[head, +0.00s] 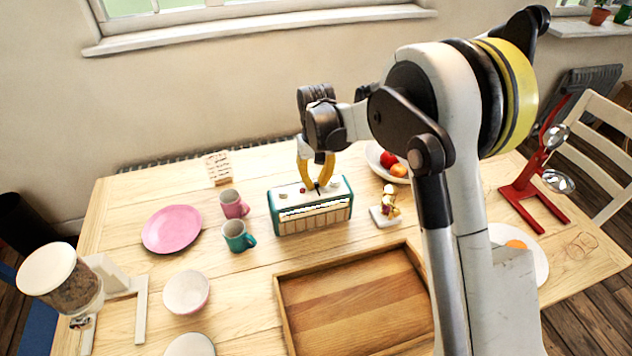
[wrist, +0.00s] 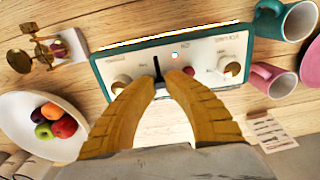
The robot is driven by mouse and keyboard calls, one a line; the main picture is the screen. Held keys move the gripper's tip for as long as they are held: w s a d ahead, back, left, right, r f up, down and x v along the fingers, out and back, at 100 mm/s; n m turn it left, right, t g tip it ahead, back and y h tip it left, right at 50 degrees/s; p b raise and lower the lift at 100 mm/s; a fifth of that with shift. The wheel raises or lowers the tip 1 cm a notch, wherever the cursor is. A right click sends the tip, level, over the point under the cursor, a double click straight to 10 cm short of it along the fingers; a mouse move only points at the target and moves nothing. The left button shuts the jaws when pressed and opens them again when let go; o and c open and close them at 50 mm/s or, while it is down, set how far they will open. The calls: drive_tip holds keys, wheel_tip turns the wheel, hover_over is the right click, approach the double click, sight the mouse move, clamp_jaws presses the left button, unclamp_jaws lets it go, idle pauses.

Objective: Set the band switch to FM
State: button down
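The radio (head: 312,217) is a teal box with a cream top and front, standing on the wooden table. In the wrist view its cream top (wrist: 205,60) carries pale knobs, a red knob, a small light spot and small lettering too blurred to read. A thin dark upright piece (wrist: 157,68), possibly the band switch, shows at my fingertips. My gripper (head: 317,187) points down at the middle of the radio's top. In the wrist view my gripper's yellow fingers (wrist: 165,80) converge with a narrow gap. Whether they touch or hold the dark piece is unclear.
A pink mug (head: 233,204) and teal mug (head: 237,236) stand left of the radio, with a small card (head: 219,168) behind. A wooden tray (head: 350,305) lies in front.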

sight(319, 195)
drive_tip(key=s, duration=0.1)
drive_tip(key=s+d, duration=0.1)
drive_tip(key=s, duration=0.1)
drive_tip(key=c, duration=1.7)
unclamp_jaws()
drive_tip(key=shift+a, duration=0.1)
wheel_tip(319, 195, up, 12)
